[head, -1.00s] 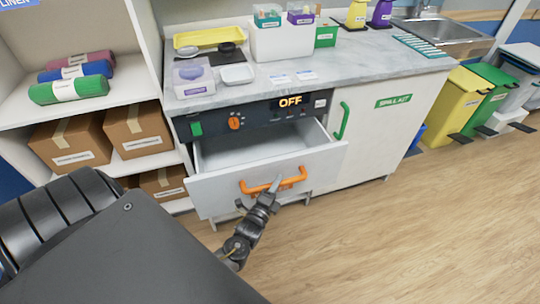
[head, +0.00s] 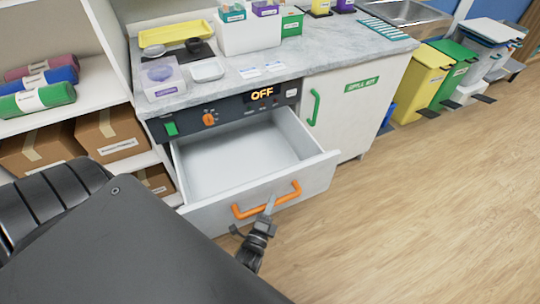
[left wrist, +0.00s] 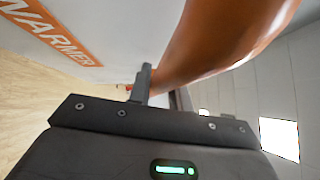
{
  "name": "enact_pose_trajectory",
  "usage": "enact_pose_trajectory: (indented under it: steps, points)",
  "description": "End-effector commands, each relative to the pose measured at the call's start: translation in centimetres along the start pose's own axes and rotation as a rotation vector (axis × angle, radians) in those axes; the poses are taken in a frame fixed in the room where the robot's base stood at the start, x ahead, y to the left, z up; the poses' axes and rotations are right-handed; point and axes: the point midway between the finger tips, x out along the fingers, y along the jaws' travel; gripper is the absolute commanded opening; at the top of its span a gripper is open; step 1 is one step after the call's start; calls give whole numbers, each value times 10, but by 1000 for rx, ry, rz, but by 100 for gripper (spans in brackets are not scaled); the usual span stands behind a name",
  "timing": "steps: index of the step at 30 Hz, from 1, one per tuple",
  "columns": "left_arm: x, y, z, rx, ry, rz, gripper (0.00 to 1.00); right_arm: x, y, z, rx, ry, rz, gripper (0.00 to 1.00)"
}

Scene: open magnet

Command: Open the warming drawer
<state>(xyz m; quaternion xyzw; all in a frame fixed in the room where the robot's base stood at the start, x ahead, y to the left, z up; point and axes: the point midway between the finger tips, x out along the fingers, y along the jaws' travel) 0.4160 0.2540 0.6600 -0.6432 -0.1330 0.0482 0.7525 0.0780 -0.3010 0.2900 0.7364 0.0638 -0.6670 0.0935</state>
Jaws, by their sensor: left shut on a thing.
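The warming drawer (head: 318,178) is a white drawer under a dark control panel (head: 236,107) whose display reads OFF. It stands well out from the cabinet, and its empty inside shows. Its orange bar handle (head: 285,197) is on the front. My left gripper (head: 270,206) is shut on the handle near its middle. In the left wrist view the handle (left wrist: 222,38) passes large and close by the fingers (left wrist: 160,90), with an orange WARMER label (left wrist: 48,27) on the drawer front. My right gripper is not in view.
The marble counter (head: 330,45) holds a yellow tray (head: 176,33), a white bin (head: 247,34) and small boxes. A spill kit door (head: 352,105) with a green handle is right of the drawer. Shelves with rolls and boxes stand left. The wooden floor (head: 430,200) is clear in front.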

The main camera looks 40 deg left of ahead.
Motion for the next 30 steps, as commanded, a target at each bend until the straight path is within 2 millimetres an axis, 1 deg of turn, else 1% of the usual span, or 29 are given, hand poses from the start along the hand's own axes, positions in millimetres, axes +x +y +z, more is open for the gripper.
enact_pose_trajectory:
  steps: [3, 4, 8, 9, 17, 20, 23, 30]
  points:
    - [0, 1, 0, 1, -1, 2, 0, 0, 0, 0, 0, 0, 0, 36]
    - [0, 1, 0, 1, -1, 1, 22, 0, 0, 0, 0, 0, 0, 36]
    - [0, 0, 0, 1, -1, 1, 39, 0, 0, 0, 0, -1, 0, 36]
    - [0, 0, 0, 1, -1, 1, 41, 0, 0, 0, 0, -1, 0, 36]
    - [-1, 0, 0, 1, 0, 0, 41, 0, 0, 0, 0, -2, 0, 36]
    - [-8, 1, 1, 1, 0, 2, 41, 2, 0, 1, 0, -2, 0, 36]
    - [-24, 2, 0, 1, 0, 4, 41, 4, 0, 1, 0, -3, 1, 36]
    - [-73, 3, 0, 1, 0, 4, 41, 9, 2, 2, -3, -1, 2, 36]
